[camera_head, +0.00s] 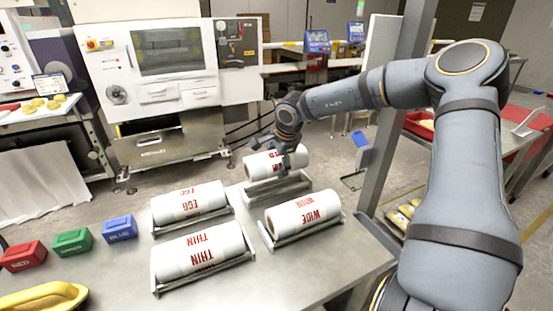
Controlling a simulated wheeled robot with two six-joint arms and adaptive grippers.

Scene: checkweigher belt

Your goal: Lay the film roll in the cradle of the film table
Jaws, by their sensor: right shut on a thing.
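A white film roll (262,166) with red lettering, partly hidden by my gripper, is at the back right of the grey film table (300,276). My right gripper (287,160) is shut on this roll from above. The roll lies level at or just above the back-right cradle (279,191); I cannot tell whether it touches the cradle. The cradle's front part shows bare below the roll. My left gripper is not in view.
Other cradles hold an EGG roll (189,202), a THIN roll (200,251) and a WIDE roll (303,212). Red (23,256), green (72,242) and blue (119,229) boxes and a yellow tray (42,298) stand left. A grey post (392,130) rises right.

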